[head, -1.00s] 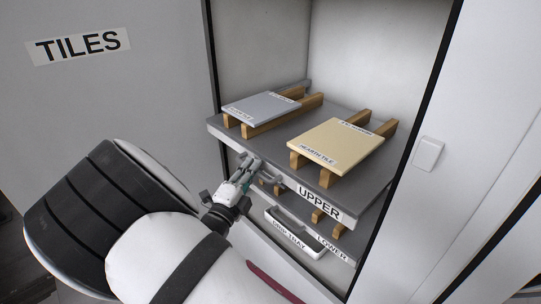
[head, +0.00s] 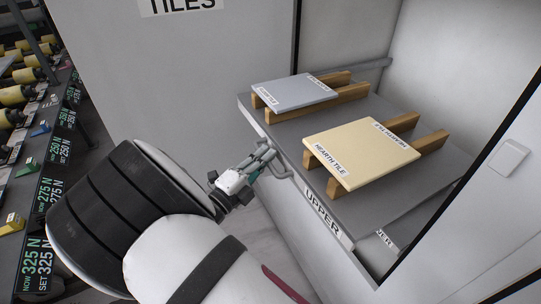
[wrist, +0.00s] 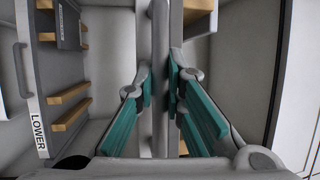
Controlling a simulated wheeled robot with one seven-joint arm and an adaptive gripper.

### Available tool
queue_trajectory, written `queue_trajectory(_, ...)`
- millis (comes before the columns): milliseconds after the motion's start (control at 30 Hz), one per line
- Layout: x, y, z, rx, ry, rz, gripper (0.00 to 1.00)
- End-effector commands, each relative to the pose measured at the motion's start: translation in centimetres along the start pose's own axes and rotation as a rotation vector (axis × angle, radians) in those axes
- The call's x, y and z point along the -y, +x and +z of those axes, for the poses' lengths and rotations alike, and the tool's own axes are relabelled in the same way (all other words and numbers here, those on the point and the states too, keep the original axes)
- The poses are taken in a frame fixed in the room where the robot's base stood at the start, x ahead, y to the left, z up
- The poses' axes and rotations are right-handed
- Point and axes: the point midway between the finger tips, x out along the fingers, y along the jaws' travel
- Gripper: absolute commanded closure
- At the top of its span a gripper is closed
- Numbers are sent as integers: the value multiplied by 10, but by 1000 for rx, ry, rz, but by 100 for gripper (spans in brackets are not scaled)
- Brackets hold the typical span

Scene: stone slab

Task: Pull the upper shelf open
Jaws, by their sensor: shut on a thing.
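The upper shelf (head: 375,210) is a grey slab with an UPPER label (head: 322,214) on its front edge, and it juts out of the cabinet. Its grey bar handle (head: 284,171) is at the left part of the front edge. My gripper (head: 264,160) is shut on this handle. In the wrist view, the teal-padded fingers (wrist: 160,88) close on both sides of the handle bar (wrist: 160,45). A cream hearth tile (head: 362,150) and a grey tile (head: 293,92) lie on wooden battens on the shelf.
The lower shelf sits further back, mostly hidden by the upper one; its LOWER label (wrist: 38,122) shows in the wrist view. The cabinet side wall (head: 480,190) is close on the right. A rack with rollers and force readouts (head: 40,190) stands at the far left.

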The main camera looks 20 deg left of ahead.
Motion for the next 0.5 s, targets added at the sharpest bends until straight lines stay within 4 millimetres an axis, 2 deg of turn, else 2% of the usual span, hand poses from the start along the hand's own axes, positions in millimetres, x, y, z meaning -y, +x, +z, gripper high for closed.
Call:
queue_trajectory(267,-2,-1,0,1,-4,4,100)
queue_trajectory(300,-2,-1,0,1,-4,4,85)
queue_trajectory(367,-2,-1,0,0,-3,4,72)
queue_trajectory(400,-2,-1,0,0,-3,3,69)
queue_trajectory(500,-1,0,0,0,-2,2,69)
